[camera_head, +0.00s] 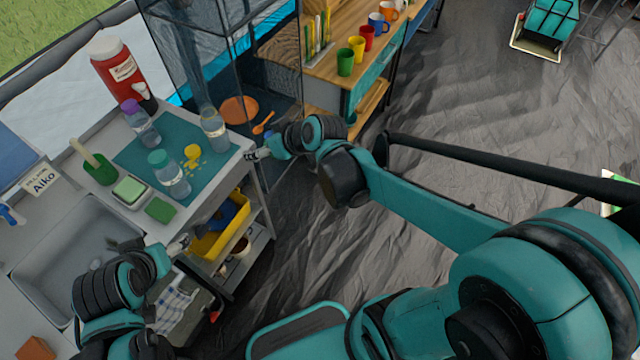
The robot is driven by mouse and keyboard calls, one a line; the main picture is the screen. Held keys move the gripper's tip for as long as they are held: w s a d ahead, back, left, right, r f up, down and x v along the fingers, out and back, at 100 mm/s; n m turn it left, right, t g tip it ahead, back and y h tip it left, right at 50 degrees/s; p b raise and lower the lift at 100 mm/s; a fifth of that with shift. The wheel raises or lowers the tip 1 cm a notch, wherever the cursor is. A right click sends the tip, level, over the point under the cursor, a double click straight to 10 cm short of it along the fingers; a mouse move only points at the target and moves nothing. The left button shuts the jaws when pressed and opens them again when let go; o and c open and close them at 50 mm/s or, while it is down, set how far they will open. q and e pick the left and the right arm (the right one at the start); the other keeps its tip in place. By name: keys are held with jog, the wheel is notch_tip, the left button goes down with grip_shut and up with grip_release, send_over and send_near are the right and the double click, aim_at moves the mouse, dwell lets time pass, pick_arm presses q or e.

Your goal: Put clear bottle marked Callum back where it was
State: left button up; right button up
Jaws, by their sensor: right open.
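Three clear bottles stand on and around the teal mat (134,157) on the counter. One with a pale cap (215,131) is upright at the mat's right end. One with a green cap (171,176) is near the mat's front, and one with a purple cap (141,125) is at its back left. I cannot read the name Callum on any of them. My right gripper (252,154) is open and empty at the counter's right edge, a little right of the pale-capped bottle and apart from it. My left gripper (183,242) is low by the counter's front edge; its fingers are too small to judge.
A yellow cup (192,152) with yellow bits around it sits between bottles. A green sponge (159,208), a soap dish (130,190), a green pot (99,172) and the sink (70,243) are left. A sign (42,180) reads Aiko. A red-and-white dispenser (118,70) stands behind.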

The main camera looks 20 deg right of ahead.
jog(key=s+d+m+h, duration=0.2)
jog(key=s+d, duration=0.1)
jog(key=s, duration=0.5)
jog(key=s+d+m+g+h, duration=0.1)
jog(key=s+d, duration=0.3)
jog(key=s, duration=0.4)
jog(key=shift+s+d+f+m+g+h, duration=0.2)
jog(key=shift+s+d+m+g+h, duration=0.15)
jog(key=shift+h, duration=0.35)
jog(key=shift+w+a, duration=0.1)
jog(key=shift+a, duration=0.05)
jog(key=shift+f+b, duration=0.35)
